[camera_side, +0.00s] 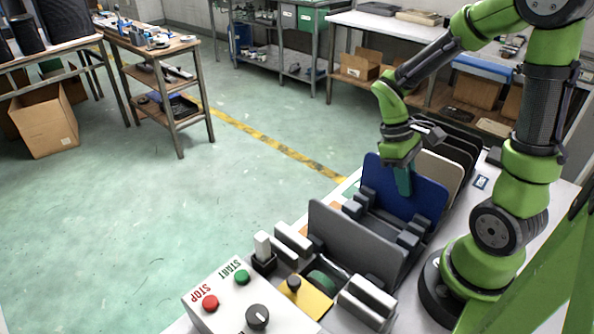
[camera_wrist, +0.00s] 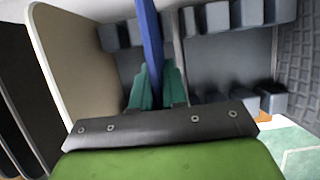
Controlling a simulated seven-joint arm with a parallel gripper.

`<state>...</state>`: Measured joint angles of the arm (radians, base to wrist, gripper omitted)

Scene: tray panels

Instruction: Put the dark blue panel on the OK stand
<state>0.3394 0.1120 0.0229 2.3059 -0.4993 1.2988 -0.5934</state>
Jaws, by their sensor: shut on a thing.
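The dark blue panel (camera_side: 428,197) stands roughly upright in the side view, between a grey panel and a beige panel. My gripper (camera_side: 404,185) is above it, with its teal fingers shut on the panel's top edge. In the wrist view the blue panel (camera_wrist: 150,40) shows edge-on between the two fingers (camera_wrist: 155,88). Grey holder blocks (camera_side: 409,241) lie in front of the panel; its lower edge is partly hidden, so I cannot tell whether it rests in them.
The grey panel (camera_side: 345,238) stands in front of the blue one. The beige panel (camera_side: 440,172) and black panels (camera_side: 458,142) stand close behind. A control box (camera_side: 228,296) with START and STOP buttons is at the near end.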

